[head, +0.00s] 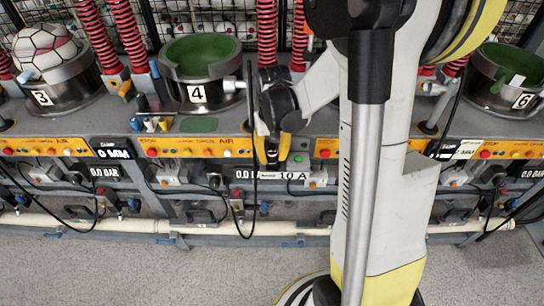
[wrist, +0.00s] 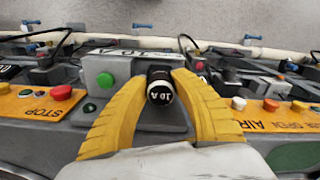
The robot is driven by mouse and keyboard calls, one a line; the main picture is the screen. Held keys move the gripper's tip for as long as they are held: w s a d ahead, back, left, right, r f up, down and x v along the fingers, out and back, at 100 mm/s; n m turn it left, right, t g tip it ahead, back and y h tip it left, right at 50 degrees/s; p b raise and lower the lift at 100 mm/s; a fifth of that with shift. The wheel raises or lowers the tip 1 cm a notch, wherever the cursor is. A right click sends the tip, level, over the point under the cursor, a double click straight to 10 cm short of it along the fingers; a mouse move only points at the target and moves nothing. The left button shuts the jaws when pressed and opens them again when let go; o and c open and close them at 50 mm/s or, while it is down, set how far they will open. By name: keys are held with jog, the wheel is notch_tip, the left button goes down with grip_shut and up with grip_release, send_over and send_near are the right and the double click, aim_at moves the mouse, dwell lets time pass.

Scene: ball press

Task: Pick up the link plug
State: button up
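The plug appears still at the grey panel block, beside a green button (wrist: 105,80). The plug cannot be made out there.
Yellow control strips with buttons run along the bench (head: 200,147). Cup "4" (head: 199,75) stands left of my gripper, cup "3" (head: 62,85) holds a ball, and cup "6" (head: 510,80) is at right. Black cables hang near my gripper. The floor (head: 150,270) in front is clear.

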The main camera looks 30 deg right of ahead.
aim_at(273, 152)
grip_shut()
jog(key=shift+r, duration=0.1)
jog(key=shift+r, duration=0.25)
notch_tip(273, 152, up, 4)
jog(key=p, duration=0.2)
jog(key=shift+p, duration=0.3)
jog(key=s+d+r+p, duration=0.3)
jog(key=s+d+r, duration=0.2)
jog(key=d, duration=0.5)
jog(key=shift+s+d+r, duration=0.15)
jog(key=shift+s+r, duration=0.15)
jog(key=shift+r, duration=0.35)
